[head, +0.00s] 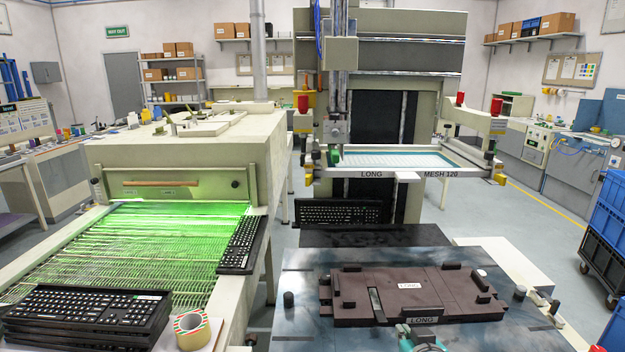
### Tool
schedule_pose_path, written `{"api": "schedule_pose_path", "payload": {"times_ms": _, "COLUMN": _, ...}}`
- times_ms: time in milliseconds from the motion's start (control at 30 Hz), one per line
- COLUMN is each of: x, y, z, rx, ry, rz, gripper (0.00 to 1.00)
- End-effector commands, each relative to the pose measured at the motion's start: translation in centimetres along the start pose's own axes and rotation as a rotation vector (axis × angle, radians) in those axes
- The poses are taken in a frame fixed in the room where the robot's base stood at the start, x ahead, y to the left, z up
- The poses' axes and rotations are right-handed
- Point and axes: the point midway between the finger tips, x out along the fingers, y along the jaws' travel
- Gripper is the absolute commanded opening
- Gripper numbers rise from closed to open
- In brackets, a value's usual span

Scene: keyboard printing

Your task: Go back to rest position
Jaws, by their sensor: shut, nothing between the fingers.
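My gripper's fingers do not show in the head view. Only a small teal and grey part shows at the bottom edge, in front of the brown fixture; I cannot tell whether it belongs to my arm. The brown fixture plate (350,290) labelled LONG lies on the dark table (300,270). Black keyboards lie in a stack (85,312) at the lower left. One keyboard (241,245) lies along the right edge of the green-lit conveyor (130,245). Another keyboard (340,213) is below the printing screen (400,159) marked LONG and MESH 120.
A tape roll (191,330) sits beside the keyboard stack. The beige dryer (190,160) stands at the left over the conveyor. The printing press (440,60) stands at the back. Blue and black crates (605,225) stand at the right edge. Open floor shows right of the table.

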Motion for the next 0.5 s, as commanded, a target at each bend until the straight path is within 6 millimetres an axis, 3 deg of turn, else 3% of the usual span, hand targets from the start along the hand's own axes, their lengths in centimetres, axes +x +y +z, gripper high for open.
{"api": "schedule_pose_path", "payload": {"times_ms": 233, "x": -0.1, "y": 0.0, "z": 2.4, "rx": 0.000, "ry": 0.005, "rz": 0.000, "gripper": 0.00}}
{"api": "schedule_pose_path", "payload": {"times_ms": 500, "x": -0.7, "y": 0.0, "z": 6.5, "rx": 0.000, "ry": 0.015, "rz": 0.000, "gripper": 0.00}}
